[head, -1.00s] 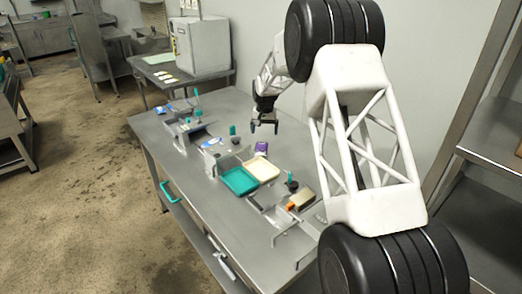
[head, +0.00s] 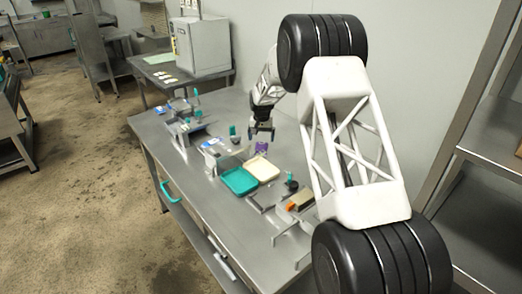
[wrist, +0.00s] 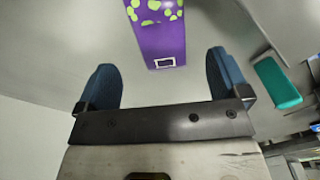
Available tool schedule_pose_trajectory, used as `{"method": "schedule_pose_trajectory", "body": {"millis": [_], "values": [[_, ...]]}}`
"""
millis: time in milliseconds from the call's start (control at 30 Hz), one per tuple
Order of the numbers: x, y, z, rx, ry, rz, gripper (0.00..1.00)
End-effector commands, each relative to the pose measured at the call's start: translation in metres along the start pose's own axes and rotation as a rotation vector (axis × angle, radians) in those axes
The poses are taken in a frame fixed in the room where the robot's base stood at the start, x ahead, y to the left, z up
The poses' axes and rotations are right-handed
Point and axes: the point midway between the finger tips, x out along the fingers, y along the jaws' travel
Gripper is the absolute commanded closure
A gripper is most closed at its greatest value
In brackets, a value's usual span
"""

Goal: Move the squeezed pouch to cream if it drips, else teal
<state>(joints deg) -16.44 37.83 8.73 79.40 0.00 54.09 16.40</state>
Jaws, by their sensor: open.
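A purple item with yellow-green blotches and a small dark label, which looks like a pouch (wrist: 160,35), lies ahead of my gripper in the wrist view. In the head view this purple item (head: 261,147) is on the steel table just behind the cream tray. My gripper (wrist: 163,82) is open and empty, its two blue fingers spread wider than the item. In the head view my gripper (head: 262,132) hangs over the table just beyond it. The cream tray (head: 263,170) and the teal tray (head: 239,182) sit side by side and look empty. No drip is discernible.
A metal fixture with an orange and tan block (head: 298,203) stands at the near end of the table. Other metal fixtures (head: 185,130) with teal handles and small items stand toward the far end. A teal piece (wrist: 277,83) shows right in the wrist view. A wall runs behind the table.

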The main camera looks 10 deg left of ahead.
Motion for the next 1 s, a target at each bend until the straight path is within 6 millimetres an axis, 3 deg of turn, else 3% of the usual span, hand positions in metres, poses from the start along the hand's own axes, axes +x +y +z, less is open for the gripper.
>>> {"method": "schedule_pose_trajectory", "body": {"millis": [467,1000], "values": [[0.006,0.0,0.0,0.0,0.0,0.0,0.06],[0.053,-0.002,0.001,0.0,0.001,0.0,0.06]]}}
